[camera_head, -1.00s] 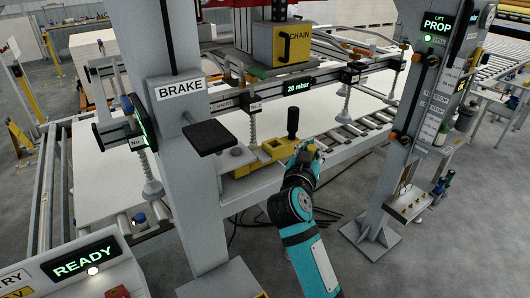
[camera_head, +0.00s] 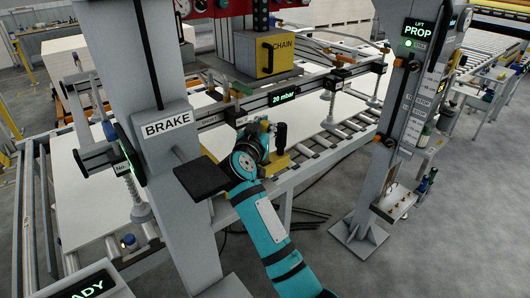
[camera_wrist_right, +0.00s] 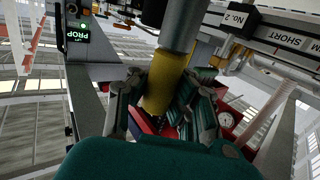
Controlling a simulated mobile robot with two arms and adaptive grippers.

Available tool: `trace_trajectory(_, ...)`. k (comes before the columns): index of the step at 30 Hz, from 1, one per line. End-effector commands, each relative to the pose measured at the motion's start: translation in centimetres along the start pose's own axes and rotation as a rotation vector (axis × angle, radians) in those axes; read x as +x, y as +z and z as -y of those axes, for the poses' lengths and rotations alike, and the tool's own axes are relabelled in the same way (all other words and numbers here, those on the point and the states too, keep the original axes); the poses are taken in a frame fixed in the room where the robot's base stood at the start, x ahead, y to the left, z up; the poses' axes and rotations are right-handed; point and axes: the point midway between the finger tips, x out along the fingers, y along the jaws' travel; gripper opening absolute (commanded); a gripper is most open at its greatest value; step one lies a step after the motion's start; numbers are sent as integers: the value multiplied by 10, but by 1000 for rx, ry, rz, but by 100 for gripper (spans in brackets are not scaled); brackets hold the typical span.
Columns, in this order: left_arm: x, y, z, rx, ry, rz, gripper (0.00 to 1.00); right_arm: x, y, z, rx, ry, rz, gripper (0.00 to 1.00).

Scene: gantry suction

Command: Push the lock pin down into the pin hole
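My right gripper (camera_wrist_right: 165,105) has its two fingers on either side of a yellow handle, which I take to be the lock pin (camera_wrist_right: 159,86). The fingers look closed against it. A wider grey cylinder (camera_wrist_right: 184,22) adjoins the yellow part at the top of the wrist view. In the head view the right gripper (camera_head: 258,130) is over the yellow bracket, just left of an upright black post (camera_head: 281,138). My wrist hides the pin hole and most of the pin there, so I cannot tell how deep the pin sits. My left gripper is not in view.
The BRAKE column and its dark pad (camera_head: 202,178) stand close left of my right wrist. The lifting beam with the 20 mbar display (camera_head: 284,97) runs behind. The PROP column (camera_head: 395,130) stands to the right.

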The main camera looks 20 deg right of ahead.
Motion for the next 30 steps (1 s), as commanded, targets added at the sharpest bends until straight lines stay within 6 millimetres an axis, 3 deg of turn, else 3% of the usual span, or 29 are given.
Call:
trace_trajectory(3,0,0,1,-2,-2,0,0,1,18,0,0,-1,-3,0)
trace_trajectory(10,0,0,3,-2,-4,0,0,2,32,0,1,-1,-4,0)
trace_trajectory(14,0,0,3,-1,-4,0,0,4,51,0,-2,-1,-3,0)
trace_trajectory(18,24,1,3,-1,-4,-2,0,6,76,0,3,-2,-6,0)
trace_trajectory(30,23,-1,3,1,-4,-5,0,6,78,0,3,-1,-4,0)
